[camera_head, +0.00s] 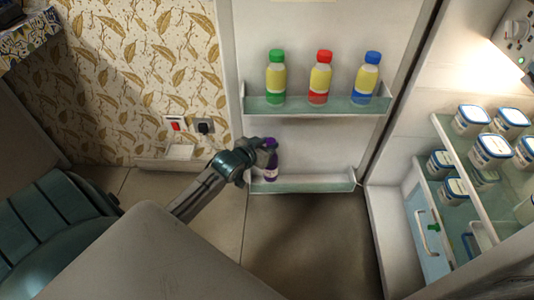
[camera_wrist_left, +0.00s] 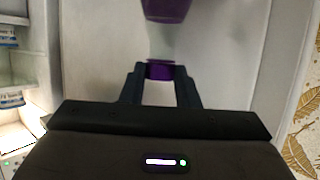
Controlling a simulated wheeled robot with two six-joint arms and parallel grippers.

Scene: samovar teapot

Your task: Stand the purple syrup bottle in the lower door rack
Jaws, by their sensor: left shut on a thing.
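The purple syrup bottle (camera_head: 272,160) is upright at the left end of the lower door rack (camera_head: 315,184). Its lower part is at the rack's front lip; I cannot tell whether its base rests on the rack floor. My left gripper (camera_head: 264,156) reaches in from the left and is shut on the bottle near its top. In the left wrist view, the purple bottle (camera_wrist_left: 166,8) shows at the top edge, and its purple cap end (camera_wrist_left: 160,70) lies between the fingers of my left gripper (camera_wrist_left: 160,74). My right gripper is out of view.
The upper door rack (camera_head: 315,105) holds a green-capped bottle (camera_head: 276,78), a red-capped bottle (camera_head: 320,78) and a blue-capped bottle (camera_head: 366,78). The rest of the lower rack is empty. Fridge shelves (camera_head: 460,165) with several white tubs stand at right. A patterned wall (camera_head: 130,80) is at left.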

